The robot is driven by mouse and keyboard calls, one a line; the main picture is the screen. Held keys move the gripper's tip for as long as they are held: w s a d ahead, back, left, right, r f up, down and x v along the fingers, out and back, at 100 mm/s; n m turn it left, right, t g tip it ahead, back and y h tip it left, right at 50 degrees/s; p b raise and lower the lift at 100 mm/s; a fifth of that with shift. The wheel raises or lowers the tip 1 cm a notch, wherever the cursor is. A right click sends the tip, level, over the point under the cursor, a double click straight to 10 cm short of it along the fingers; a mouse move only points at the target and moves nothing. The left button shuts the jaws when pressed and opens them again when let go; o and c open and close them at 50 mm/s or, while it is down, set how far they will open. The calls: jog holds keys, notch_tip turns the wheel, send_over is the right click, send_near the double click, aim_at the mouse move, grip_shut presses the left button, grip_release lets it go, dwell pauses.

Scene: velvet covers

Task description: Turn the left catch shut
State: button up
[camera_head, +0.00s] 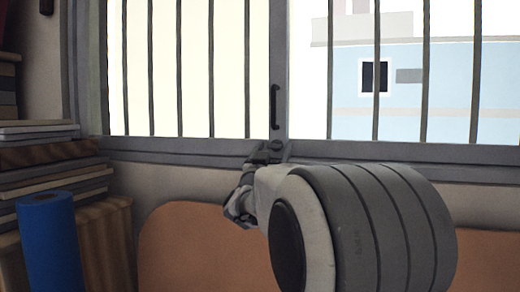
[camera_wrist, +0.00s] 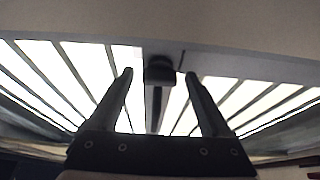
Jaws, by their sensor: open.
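A small dark catch (camera_head: 275,147) sits at the foot of the window's middle upright, on the bottom rail. In the wrist view a dark block (camera_wrist: 159,70), which looks like this catch, lies between my two fingertips. My gripper (camera_wrist: 160,76) is open, with a gap visible on both sides of the block. In the head view my gripper (camera_head: 262,157) is at the bottom rail just below the catch, partly hidden by my own arm. I cannot tell the catch's turn angle or whether a finger touches it. No second catch is clearly seen.
A dark pull handle (camera_head: 274,106) stands on the upright above the catch. Barred window panes (camera_head: 190,70) lie on both sides. Stacked books (camera_head: 50,160) and a blue roll (camera_head: 48,240) are at the left. An orange backrest (camera_head: 190,250) is below the sill.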

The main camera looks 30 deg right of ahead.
grip_shut()
dwell(0.3)
jog(key=shift+n, duration=0.5)
jog(key=n+t+y, duration=0.1)
jog(key=n, duration=0.1)
jog(key=n+t+y+b, duration=0.1)
jog(key=n, duration=0.2)
jog(key=shift+s+n+y, duration=0.15)
jog(key=shift+n+y, duration=0.15)
jog(key=shift+y, duration=0.1)
jog(key=n+y, duration=0.1)
jog(key=n, duration=0.2)
jog(key=n+y+b, duration=0.1)
jog(key=n, duration=0.2)
jog(key=shift+d+r+t+y, duration=0.1)
jog(key=shift+d+t+y, duration=0.05)
jog(key=shift+t+y, duration=0.25)
jog(key=n+y, duration=0.1)
jog(key=n, duration=0.1)
jog(key=n+y, duration=0.1)
jog(key=n, duration=0.2)
jog(key=shift+s+r+g, duration=0.1)
jog(key=shift+g, duration=0.2)
jog(key=n+g+y, duration=0.1)
jog(key=n, duration=0.3)
jog(key=shift+r+n+p, duration=0.1)
jog(key=shift+n+p, duration=0.2)
jog(key=shift+p, duration=0.05)
